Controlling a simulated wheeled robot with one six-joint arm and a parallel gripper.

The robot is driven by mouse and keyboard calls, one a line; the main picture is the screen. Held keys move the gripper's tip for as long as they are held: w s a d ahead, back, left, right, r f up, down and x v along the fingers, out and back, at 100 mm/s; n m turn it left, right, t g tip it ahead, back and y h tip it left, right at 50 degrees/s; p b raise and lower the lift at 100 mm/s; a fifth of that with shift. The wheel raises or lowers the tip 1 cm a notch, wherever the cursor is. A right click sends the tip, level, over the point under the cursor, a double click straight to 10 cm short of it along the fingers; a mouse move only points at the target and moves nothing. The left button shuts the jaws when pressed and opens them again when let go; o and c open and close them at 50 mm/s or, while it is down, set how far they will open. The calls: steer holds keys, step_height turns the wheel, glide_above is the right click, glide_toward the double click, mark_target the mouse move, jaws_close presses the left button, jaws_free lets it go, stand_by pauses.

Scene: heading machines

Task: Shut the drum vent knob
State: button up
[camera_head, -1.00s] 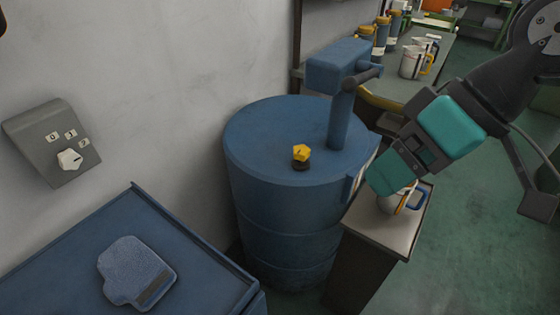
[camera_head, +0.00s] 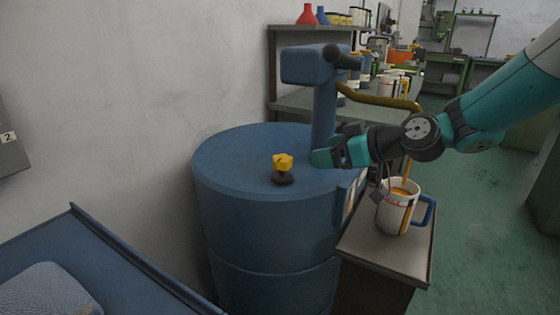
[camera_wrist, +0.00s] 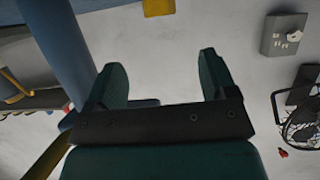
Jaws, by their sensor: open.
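The drum vent knob (camera_head: 283,161) is a small yellow knob on a dark round base, on top of the blue drum (camera_head: 235,195). My gripper (camera_head: 316,158) is just to the right of the knob in the head view, low over the drum top and apart from it. In the wrist view my gripper (camera_wrist: 165,75) shows two green fingers spread apart with nothing between them. The knob does not show in the wrist view. A blue pump (camera_head: 325,95) stands on the drum behind my gripper.
A white measuring jug (camera_head: 397,208) with a blue handle stands on a small stand (camera_head: 372,248) right of the drum, below my arm. A yellow-brown spout (camera_head: 380,100) curves over it. A blue tray table (camera_head: 110,255) is at front left. A grey switch box (camera_wrist: 284,34) shows on the wall.

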mark_target(282, 158)
steer(key=p+x, duration=0.1)
steer(key=x, duration=1.2)
steer(key=shift+w+a+f, duration=0.15)
steer(key=shift+a, duration=0.1)
steer(key=c, duration=0.9)
